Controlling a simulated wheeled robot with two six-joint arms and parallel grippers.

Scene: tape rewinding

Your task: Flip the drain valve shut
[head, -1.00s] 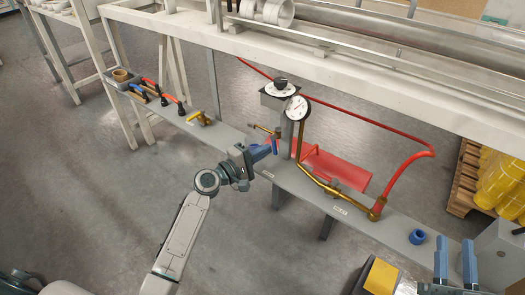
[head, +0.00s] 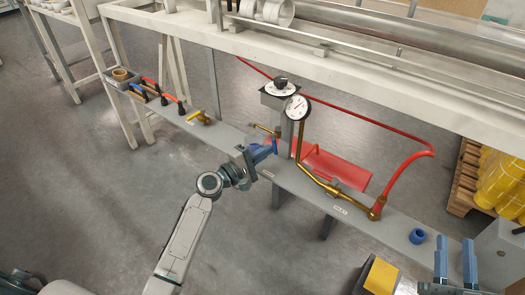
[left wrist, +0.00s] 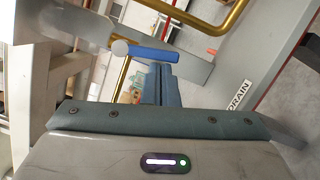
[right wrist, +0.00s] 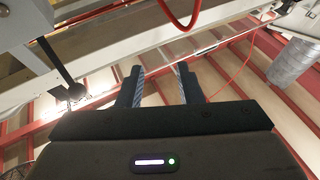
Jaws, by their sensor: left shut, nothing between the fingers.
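The drain valve has a blue lever handle (left wrist: 153,54) on a round pale hub above a brass pipe, seen in the left wrist view. A DRAIN label (left wrist: 238,95) is on the grey surface to its right. In the head view the blue handle (head: 275,146) shows at the tip of my left gripper (head: 264,152). My left gripper is shut and empty, its fingers (left wrist: 162,86) just below the handle in the left wrist view; I cannot tell whether they touch it. My right gripper (head: 455,262) is open and empty at the lower right, away from the valve.
A dial gauge (head: 297,107) and brass pipe (head: 313,178) stand right of the valve, with a red hose (head: 408,160) beyond. A blue fitting (head: 417,237) sits at right.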

